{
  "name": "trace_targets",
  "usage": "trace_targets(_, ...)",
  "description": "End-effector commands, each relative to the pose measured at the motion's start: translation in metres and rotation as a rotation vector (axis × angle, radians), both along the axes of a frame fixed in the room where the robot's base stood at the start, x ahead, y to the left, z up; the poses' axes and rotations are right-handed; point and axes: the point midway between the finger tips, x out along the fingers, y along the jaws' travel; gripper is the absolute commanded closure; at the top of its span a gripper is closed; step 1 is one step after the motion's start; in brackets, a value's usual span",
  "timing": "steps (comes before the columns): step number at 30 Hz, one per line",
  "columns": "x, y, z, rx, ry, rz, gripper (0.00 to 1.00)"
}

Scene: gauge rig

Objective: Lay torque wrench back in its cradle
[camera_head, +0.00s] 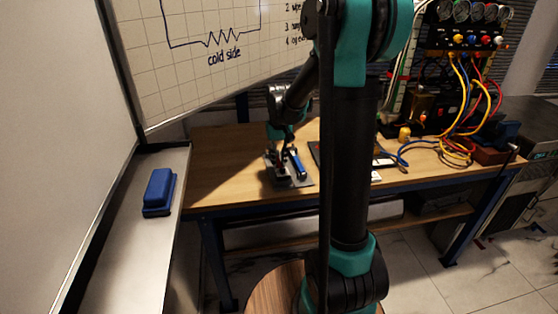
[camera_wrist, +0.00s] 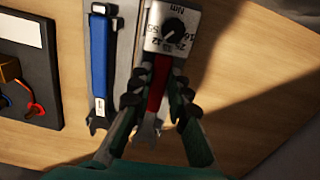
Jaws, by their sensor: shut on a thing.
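My gripper (camera_wrist: 160,76) is shut on a red-handled wrench (camera_wrist: 156,88), its fingers on either side of the handle; it also shows in the head view (camera_head: 280,158), low over the bench. The wrench's open-ended metal jaw (camera_wrist: 147,132) points down in the wrist view. A white block with a black dial marked Nm (camera_wrist: 172,28) sits at the handle's upper end; whether they are joined I cannot tell. A blue-handled wrench (camera_wrist: 101,60) lies to the left on a grey plate (camera_wrist: 123,50), which also shows in the head view (camera_head: 290,183). No separate cradle can be made out.
A dark board (camera_wrist: 40,75) with small parts lies left of the plate. Bare wood bench (camera_head: 222,172) is free to the left in the head view. A gauge panel with cables (camera_head: 465,85) stands right. A blue eraser (camera_head: 159,191) lies on a ledge at left.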

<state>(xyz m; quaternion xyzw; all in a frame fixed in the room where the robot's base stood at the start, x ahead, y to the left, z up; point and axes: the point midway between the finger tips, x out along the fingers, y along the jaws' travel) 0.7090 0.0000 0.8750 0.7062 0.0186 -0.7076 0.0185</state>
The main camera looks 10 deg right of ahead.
Motion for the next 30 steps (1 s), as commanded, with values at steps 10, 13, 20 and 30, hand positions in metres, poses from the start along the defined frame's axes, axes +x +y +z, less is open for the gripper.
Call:
trace_targets(10, 0.0, 0.0, -0.006, 0.0, 0.0, 0.0, 1.0)
trace_targets(13, 0.0, 0.0, -0.008, 0.0, 0.0, 0.0, 1.0)
trace_targets(20, 0.0, 0.0, -0.012, 0.0, 0.0, 0.0, 1.0)
trace_targets(30, 0.0, 0.0, -0.013, 0.0, 0.0, 0.0, 0.77)
